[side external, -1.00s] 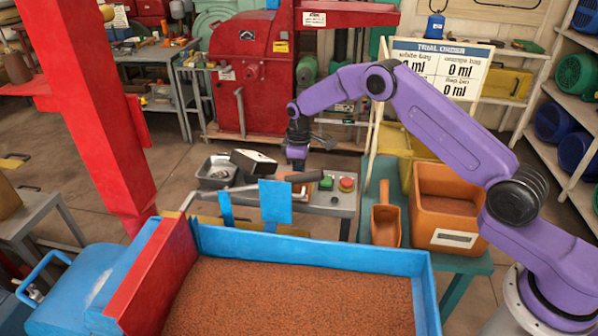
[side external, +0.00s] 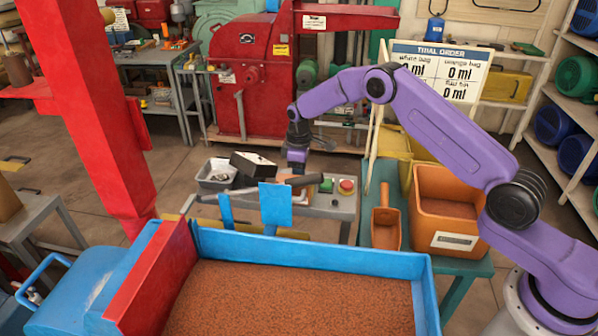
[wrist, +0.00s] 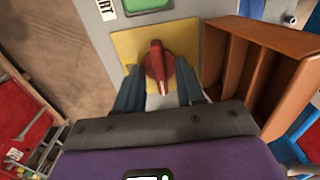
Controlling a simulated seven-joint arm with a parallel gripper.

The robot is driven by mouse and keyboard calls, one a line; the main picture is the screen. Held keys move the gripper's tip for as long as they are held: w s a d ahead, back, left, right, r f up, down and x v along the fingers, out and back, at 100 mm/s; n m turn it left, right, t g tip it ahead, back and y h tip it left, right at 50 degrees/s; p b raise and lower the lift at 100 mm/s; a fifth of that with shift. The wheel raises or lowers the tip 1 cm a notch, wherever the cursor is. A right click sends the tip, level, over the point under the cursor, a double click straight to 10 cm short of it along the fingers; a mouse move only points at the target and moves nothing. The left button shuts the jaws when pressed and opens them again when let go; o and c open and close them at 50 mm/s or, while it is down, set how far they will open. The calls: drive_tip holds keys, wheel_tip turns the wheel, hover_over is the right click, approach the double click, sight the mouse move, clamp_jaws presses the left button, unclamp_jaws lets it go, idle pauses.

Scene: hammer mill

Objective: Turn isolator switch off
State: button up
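The isolator switch is a red rotary knob (wrist: 157,66) on a yellow plate (wrist: 124,46) in the wrist view. Its raised ridge points roughly up and down in the picture. My gripper (wrist: 158,84) has one finger on each side of the knob, spread apart, with the knob between them. I cannot tell whether either finger touches it. In the side view my gripper (side external: 297,162) points down over the left part of the grey control stand (side external: 325,205). The switch is hidden there behind the gripper and a dark handle.
A green button (side external: 327,185) and a red button (side external: 347,186) sit right of my gripper. A grey tray (side external: 216,174) and a dark box with a pale top (side external: 254,164) stand to its left. A blue-rimmed hopper (side external: 340,257) of brown grain is in front.

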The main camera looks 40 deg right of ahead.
wheel_tip(320, 180, up, 17)
drive_tip(key=shift+r, duration=0.2)
idle(0.4)
idle(0.3)
drive_tip(key=s+a+r+n, duration=0.1)
drive_tip(key=s+a+r, duration=0.15)
drive_tip(key=s, duration=0.55)
drive_tip(key=s+a+r, duration=0.1)
drive_tip(key=s+a, duration=0.2)
drive_tip(key=s, duration=0.4)
drive_tip(key=s+a+r+n, duration=0.1)
drive_tip(key=s+a+r, duration=0.1)
drive_tip(key=s, duration=0.6)
drive_tip(key=s+d+f, duration=0.1)
drive_tip(key=s+d, duration=0.2)
drive_tip(key=s, duration=0.5)
drive_tip(key=s+d+f+n, duration=0.1)
drive_tip(key=s+d, duration=0.2)
drive_tip(key=s, duration=0.5)
drive_tip(key=s+d+f, duration=0.2)
drive_tip(key=s+d, duration=0.1)
drive_tip(key=s, duration=0.5)
drive_tip(key=shift+d, duration=0.3)
drive_tip(key=shift+w, duration=0.1)
